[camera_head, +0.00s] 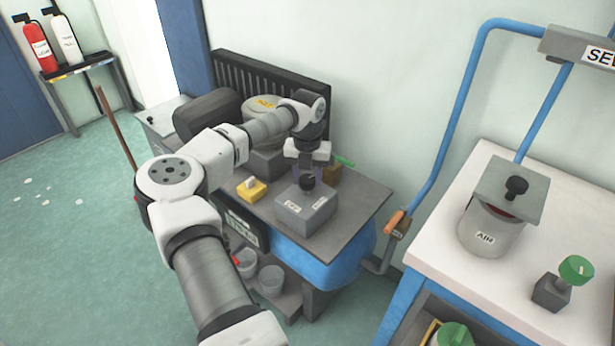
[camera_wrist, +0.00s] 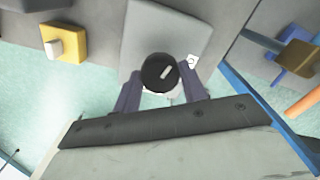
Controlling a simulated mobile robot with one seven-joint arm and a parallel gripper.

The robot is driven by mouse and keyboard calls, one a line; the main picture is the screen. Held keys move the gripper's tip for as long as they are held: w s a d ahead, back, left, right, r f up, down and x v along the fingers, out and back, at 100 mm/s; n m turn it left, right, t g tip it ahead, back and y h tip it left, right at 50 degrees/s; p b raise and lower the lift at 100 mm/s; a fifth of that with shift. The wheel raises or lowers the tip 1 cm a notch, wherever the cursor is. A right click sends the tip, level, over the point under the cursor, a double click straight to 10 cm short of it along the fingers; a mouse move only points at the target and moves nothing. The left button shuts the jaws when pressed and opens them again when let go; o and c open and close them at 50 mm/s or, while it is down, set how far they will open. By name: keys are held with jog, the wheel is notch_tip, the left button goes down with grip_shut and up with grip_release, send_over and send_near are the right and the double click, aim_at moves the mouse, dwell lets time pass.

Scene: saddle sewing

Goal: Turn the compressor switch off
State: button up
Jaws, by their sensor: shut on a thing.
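A grey switch box (camera_head: 304,208) with two small white labels stands on the dark bench top. Its round black knob (camera_head: 307,182) sits on top. In the wrist view the black knob (camera_wrist: 160,72) carries a white mark that slants up to the right. My gripper (camera_head: 306,172) points down over the box, and its purple-grey fingers sit on either side of the knob, shut on it. The fingers also show in the wrist view (camera_wrist: 161,90). The labels are too small to read, and the finger contact is partly hidden.
A yellow box with a white toggle (camera_head: 252,189) stands left of the grey box. Behind are the compressor (camera_head: 208,113) and a brown block with a green handle (camera_head: 333,172). A blue pipe (camera_head: 461,120) rises at right, beside a white table (camera_head: 530,260) with a pot.

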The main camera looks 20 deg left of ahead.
aim_at(308, 179)
jog(key=shift+n, duration=1.3)
jog(key=o, duration=1)
jog(key=shift+r, duration=0.1)
notch_tip(308, 179, up, 14)
jog(key=shift+f+b, duration=0.15)
jog(key=shift+b, duration=0.65)
